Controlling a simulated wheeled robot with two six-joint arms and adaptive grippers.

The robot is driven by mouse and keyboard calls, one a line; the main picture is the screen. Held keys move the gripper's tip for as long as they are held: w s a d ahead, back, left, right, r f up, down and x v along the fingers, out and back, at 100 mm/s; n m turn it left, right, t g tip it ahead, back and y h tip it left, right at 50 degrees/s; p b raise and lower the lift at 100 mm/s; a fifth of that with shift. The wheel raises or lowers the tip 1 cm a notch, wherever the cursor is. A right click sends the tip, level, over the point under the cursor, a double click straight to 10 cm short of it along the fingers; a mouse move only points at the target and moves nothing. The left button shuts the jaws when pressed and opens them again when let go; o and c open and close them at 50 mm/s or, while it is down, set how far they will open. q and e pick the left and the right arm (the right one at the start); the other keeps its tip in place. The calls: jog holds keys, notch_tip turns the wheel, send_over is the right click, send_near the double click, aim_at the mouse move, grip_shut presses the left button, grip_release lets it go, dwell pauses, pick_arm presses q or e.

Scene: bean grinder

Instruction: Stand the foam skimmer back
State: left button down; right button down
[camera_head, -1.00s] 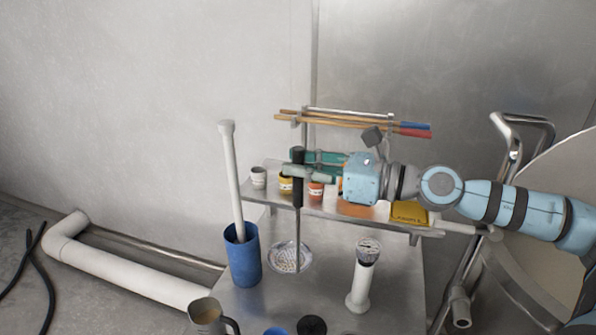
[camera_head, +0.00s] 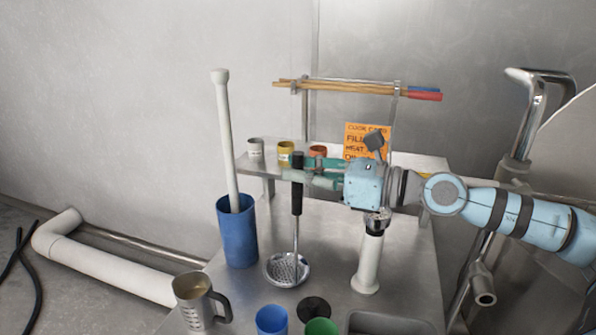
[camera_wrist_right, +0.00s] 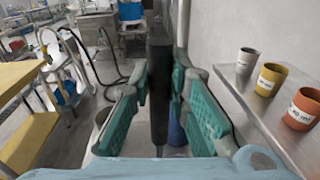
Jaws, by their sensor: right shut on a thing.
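The foam skimmer has a black handle (camera_head: 297,198) and a round perforated metal bowl (camera_head: 287,269). My right gripper (camera_head: 298,177) comes in from the right and is shut on the upper part of the handle. The skimmer hangs nearly upright, bowl down, over the metal table (camera_head: 325,240); I cannot tell if the bowl touches the top. In the right wrist view the dark handle (camera_wrist_right: 159,95) stands between the green finger pads. A blue cylinder (camera_head: 237,235) with a long white rod in it stands left of the bowl. My left gripper is not in view.
A metal jug (camera_head: 195,302), blue cup (camera_head: 272,320), green cup (camera_head: 320,327) and black disc (camera_head: 314,308) are in front. Small labelled cups and an orange card (camera_head: 366,139) are on the rear shelf.

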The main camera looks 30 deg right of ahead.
jog(key=c, duration=1.4)
grip_release()
jog(key=shift+c, duration=0.2)
